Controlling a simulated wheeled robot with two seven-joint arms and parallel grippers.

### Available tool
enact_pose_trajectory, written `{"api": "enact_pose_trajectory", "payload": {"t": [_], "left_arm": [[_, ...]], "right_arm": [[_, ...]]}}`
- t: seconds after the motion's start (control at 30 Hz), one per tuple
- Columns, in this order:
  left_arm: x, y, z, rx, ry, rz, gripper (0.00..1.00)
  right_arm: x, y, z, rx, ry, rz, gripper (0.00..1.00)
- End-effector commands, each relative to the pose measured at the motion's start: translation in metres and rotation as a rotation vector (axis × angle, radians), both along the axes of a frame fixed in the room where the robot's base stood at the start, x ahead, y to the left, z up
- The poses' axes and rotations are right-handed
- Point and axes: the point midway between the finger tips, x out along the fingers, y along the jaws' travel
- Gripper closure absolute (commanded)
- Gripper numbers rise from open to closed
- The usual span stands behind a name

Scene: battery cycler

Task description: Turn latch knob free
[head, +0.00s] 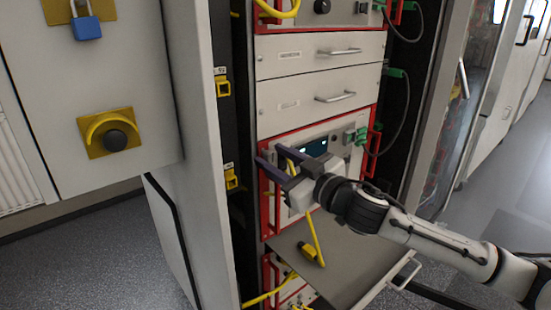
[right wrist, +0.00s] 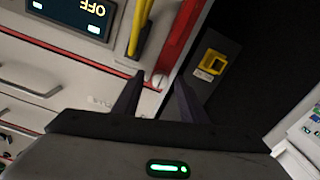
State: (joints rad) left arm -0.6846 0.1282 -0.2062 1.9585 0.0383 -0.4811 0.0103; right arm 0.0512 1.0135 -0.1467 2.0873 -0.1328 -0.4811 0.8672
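In the right wrist view a small pale round knob (right wrist: 159,81) sits on the white panel beside a red handle (right wrist: 185,35). I take it for the latch knob; its turn angle is too small to read. My right gripper (head: 269,155) is in front of the red-framed cycler module (head: 345,125) in the head view. Its two dark fingers are apart and empty. In the right wrist view the fingers of this gripper (right wrist: 157,92) lie on either side of the knob; I cannot tell whether they touch it. My left gripper is not in view.
The module's display (right wrist: 75,12) reads OFF, upside down. A yellow cable (head: 316,235) hangs to a yellow plug (head: 311,253) over a pulled-out shelf (head: 355,270). Drawers (head: 320,95) sit above. A black knob (head: 115,140) on a yellow plate is on the left cabinet.

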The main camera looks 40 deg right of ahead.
Motion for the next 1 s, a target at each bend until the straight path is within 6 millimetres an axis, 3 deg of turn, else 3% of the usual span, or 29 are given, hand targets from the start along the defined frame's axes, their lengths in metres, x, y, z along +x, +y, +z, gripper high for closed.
{"api": "enact_pose_trajectory", "payload": {"t": [0.03,0.27,0.63,1.0], "left_arm": [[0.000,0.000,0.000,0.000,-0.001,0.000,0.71],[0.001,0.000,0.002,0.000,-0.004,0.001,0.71],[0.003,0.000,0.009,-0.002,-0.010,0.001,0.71],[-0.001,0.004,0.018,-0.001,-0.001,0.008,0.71]], "right_arm": [[0.000,0.000,0.000,0.000,0.000,0.000,0.62],[0.000,0.000,0.000,0.001,0.000,0.000,1.00],[0.000,0.000,0.001,-0.052,-0.004,0.000,1.00],[0.000,0.001,0.003,-0.324,-0.025,0.000,1.00]]}}
